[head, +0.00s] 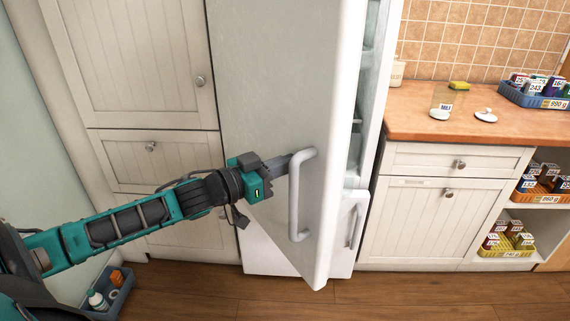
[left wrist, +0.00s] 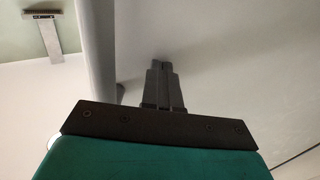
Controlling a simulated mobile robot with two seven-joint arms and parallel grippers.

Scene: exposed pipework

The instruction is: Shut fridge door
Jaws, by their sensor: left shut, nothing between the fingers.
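The white fridge door (head: 265,75) stands partly open in the head view, swung out toward me. Its edge faces right and a gap shows shelves (head: 357,110) inside the fridge. A white bar handle (head: 296,205) is on the door's outer face. My left gripper (head: 299,158) is shut and empty, with its fingertips at the door face near the top of the handle. In the left wrist view the shut fingers (left wrist: 160,75) point at the pale door surface (left wrist: 235,60), beside the handle bar (left wrist: 96,60). I cannot tell whether they touch the door. My right gripper is not in view.
A lower white door with its own handle (head: 355,226) is below the fridge opening. Cream cabinets stand left and right. The orange counter (head: 425,122) holds a jar (head: 443,102), a lid (head: 486,115) and a blue crate (head: 537,95). A dark bin (head: 110,292) sits on the floor at left.

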